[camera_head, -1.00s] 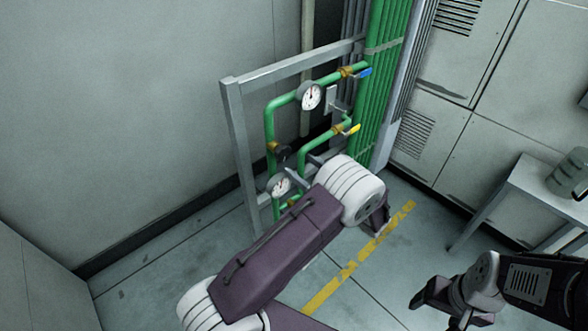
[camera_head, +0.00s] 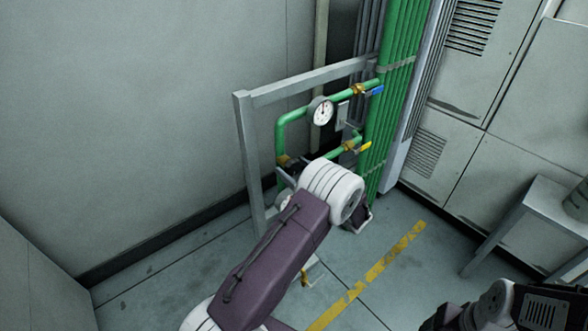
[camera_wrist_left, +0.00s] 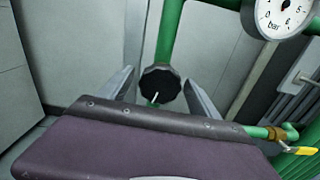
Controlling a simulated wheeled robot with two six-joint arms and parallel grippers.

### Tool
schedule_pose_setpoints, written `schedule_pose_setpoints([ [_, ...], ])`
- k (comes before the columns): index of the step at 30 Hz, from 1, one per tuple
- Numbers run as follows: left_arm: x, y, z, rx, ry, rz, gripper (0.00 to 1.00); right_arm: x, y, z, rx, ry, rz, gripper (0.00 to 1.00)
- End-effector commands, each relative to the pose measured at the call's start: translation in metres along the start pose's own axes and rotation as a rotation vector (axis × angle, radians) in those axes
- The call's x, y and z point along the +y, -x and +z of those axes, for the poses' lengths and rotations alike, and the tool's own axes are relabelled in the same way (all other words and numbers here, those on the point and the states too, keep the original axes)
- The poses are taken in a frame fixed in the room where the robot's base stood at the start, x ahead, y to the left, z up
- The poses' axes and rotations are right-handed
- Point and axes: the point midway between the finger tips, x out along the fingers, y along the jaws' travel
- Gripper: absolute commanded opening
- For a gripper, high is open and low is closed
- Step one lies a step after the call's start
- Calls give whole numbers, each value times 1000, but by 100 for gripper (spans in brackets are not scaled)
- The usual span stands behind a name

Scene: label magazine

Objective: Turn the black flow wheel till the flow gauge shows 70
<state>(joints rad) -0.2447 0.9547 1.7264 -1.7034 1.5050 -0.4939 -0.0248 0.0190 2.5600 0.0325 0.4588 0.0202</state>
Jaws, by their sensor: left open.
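The black flow wheel (camera_wrist_left: 160,84) shows in the left wrist view on a green pipe, with a white pointer mark on its face. My left gripper (camera_wrist_left: 158,76) is open, one finger on each side of the wheel; I cannot tell whether they touch it. In the head view my own wrist hides most of this gripper and the wheel. A lower round gauge (camera_head: 283,199) is mostly hidden behind my arm, and its reading cannot be seen. My right gripper (camera_head: 438,321) is cut off at the bottom edge.
A white dial gauge (camera_head: 321,112), marked bar in the left wrist view (camera_wrist_left: 283,14), sits on the upper green pipe. Blue (camera_head: 376,90) and yellow (camera_head: 363,147) valve levers are to the right. A grey frame (camera_head: 245,150) surrounds the pipes. A table (camera_head: 548,205) stands right.

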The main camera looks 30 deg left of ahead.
Motion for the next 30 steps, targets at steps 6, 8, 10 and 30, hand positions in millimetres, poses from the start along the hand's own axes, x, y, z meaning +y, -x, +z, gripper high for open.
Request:
schedule_pose_setpoints([
  [6, 0, 0, 0, 0, 0, 0, 19, 0, 0, 0, 0, 0, 0, 71],
  [8, 0, 0, 0, 0, 0, 0, 9, 0, 0, 0, 0, 0, 0, 71],
  [10, 0, 0, 0, 0, 2, 0, 9, 0, 0, 0, 0, 0, 0, 71],
  [30, 0, 0, -3, -1, 390, 0, 9, 0, -28, 3, 0, 0, 0, 71],
])
